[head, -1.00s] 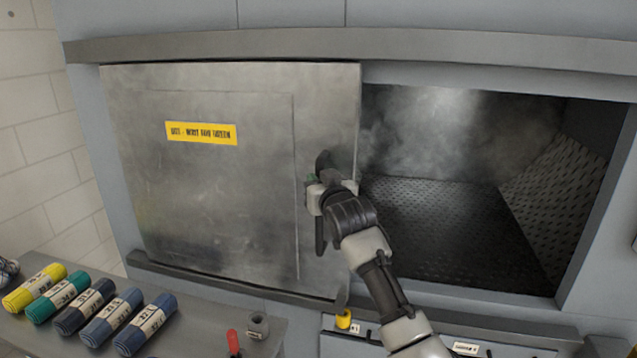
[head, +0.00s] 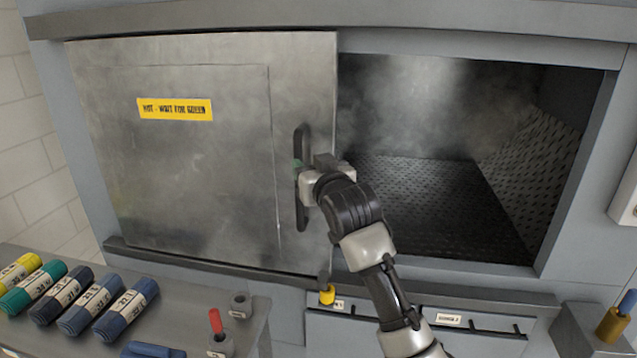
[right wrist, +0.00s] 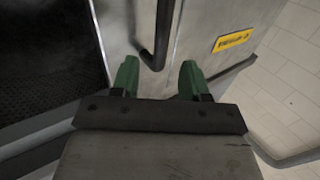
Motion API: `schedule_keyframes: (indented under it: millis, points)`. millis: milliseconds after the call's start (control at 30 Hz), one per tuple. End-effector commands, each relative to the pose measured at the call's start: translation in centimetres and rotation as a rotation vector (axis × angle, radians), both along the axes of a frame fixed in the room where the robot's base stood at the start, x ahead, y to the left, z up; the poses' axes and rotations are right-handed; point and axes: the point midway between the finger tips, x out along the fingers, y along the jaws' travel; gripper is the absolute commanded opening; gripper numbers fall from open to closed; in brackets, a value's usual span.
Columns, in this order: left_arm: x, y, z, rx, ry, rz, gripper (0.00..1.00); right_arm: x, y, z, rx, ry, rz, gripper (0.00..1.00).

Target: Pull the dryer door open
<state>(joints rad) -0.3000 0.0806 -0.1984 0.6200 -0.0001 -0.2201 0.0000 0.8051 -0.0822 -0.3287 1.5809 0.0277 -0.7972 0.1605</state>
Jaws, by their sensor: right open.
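The dryer door (head: 190,160) is a grey metal sliding panel with a yellow warning label (head: 175,108). It covers the left part of the dryer; the opening (head: 430,180) to its right shows a hazy, dark chamber. A dark vertical bar handle (head: 303,215) is near the door's right edge; it also shows in the right wrist view (right wrist: 159,40). My right gripper (head: 302,174) is at the handle's mid-height. In the right wrist view its green fingers (right wrist: 159,66) are apart, with the handle's lower end just ahead between them. Contact cannot be told. My left gripper is not in view.
A grey bench (head: 200,330) at lower left holds several labelled rolls (head: 125,310) and a red-handled tool (head: 216,322). A ledge (head: 215,262) runs below the door. A brass cup (head: 613,326) with a blue item stands at lower right.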

Motion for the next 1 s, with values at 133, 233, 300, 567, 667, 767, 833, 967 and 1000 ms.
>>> schedule_keyframes:
  millis: [133,233,300,567,667,767,833,967,1000]
  points:
    - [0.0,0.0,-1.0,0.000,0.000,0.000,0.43,-2.0,-0.7,-0.2,0.000,-0.001,0.000,0.45]
    - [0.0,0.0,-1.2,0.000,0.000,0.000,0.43,-2.9,-1.0,-0.2,0.000,-0.001,-0.001,0.45]
    - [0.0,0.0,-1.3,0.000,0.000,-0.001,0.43,-3.2,-1.1,-0.1,0.000,-0.001,0.000,0.45]
    - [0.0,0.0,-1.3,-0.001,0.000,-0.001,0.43,-3.5,-1.2,0.0,0.000,0.000,0.000,0.45]
    - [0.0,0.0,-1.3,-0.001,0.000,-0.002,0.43,-3.5,-1.2,0.0,0.000,0.001,0.000,0.45]
    - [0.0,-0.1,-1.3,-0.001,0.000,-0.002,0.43,-3.2,-1.3,-1.1,-0.003,0.017,-0.004,0.45]
    - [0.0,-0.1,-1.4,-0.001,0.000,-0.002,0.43,-2.6,-1.5,-3.3,-0.011,0.051,-0.011,0.45]
    - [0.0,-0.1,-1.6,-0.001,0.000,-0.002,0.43,-1.2,-2.3,-11.1,-0.035,0.164,-0.032,0.45]
    - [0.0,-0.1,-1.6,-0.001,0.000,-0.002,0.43,-0.9,-2.7,-14.1,-0.044,0.206,-0.040,0.45]
